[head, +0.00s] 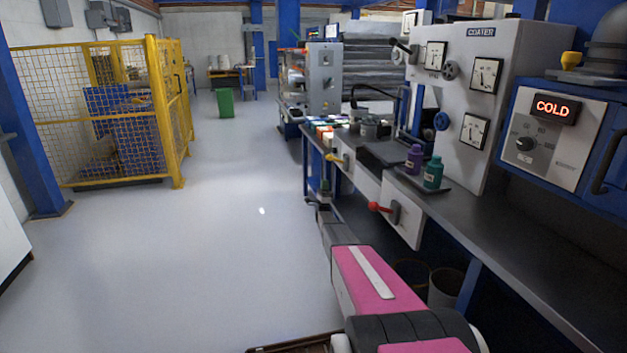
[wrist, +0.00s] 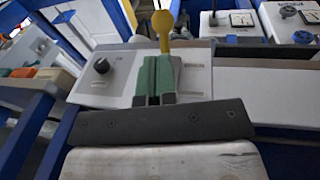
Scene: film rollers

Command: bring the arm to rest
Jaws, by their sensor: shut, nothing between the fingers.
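My pink and black arm (head: 378,283) stretches forward from the bottom of the head view, along the front of the bench. In the wrist view, my gripper (wrist: 156,75) has its green fingers together with nothing between them. A yellow-knobbed lever (wrist: 163,28) shows just beyond the fingertips; whether they touch it I cannot tell. In the head view, a yellow lever (head: 337,158) sits on the bench front near the far end of my arm. My gripper is small and hard to make out there.
A red lever (head: 380,207) on a white panel is close beside my arm. The bench (head: 480,232) carries a purple bottle (head: 414,158) and a green bottle (head: 433,173). A box reading COLD (head: 552,125) stands right. Open floor (head: 200,260) lies left, before a yellow cage (head: 160,110).

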